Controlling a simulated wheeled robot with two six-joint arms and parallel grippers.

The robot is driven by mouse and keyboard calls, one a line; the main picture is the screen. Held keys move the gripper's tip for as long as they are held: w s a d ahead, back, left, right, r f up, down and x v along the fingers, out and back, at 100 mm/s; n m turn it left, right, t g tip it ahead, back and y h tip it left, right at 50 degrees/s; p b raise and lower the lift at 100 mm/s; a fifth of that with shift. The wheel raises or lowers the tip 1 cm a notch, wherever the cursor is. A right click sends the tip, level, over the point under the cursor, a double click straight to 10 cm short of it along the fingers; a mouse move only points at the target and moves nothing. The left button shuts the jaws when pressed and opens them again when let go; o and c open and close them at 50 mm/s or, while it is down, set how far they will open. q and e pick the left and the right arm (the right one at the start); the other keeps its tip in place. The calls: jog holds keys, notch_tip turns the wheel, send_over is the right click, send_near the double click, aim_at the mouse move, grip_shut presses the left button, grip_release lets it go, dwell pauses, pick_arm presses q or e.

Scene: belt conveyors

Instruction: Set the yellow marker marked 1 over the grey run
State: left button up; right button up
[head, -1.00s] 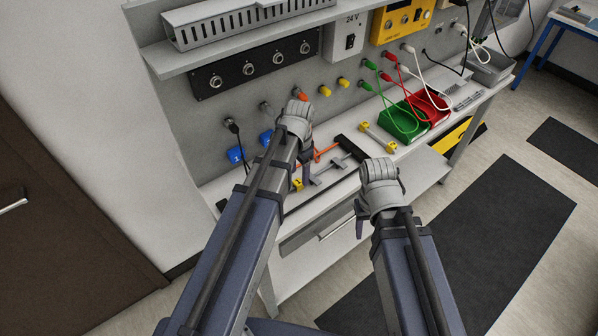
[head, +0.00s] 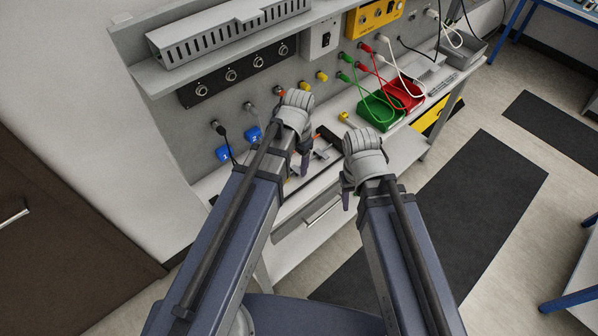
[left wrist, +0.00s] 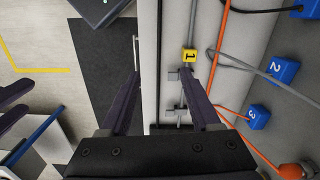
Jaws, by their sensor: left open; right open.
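The yellow marker with a black 1 (left wrist: 189,56) shows in the left wrist view, just beyond the right-hand fingertip of my left gripper (left wrist: 162,74). That gripper is open, with nothing between its fingers. A grey cable (left wrist: 238,64) runs diagonally to the right of the marker, apart from it. My right gripper (head: 346,192) is open and empty, in front of the bench edge.
Blue markers 2 (left wrist: 283,69) and 3 (left wrist: 258,116) sit to the right, near an orange cable (left wrist: 224,40). Green (head: 380,112) and red (head: 403,94) trays stand farther right on the bench. Sockets and plugs line the upright panel. Floor in front is open.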

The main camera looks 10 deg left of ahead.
pick_arm(q)
jog(key=s+d+n, duration=0.2)
jog(key=s+d, duration=0.3)
jog(key=s, duration=0.4)
jog(key=shift+s+d+n+y, duration=0.3)
jog(key=shift+s+d+y, duration=0.05)
jog(key=shift+d+y, duration=0.05)
jog(key=shift+r, duration=0.1)
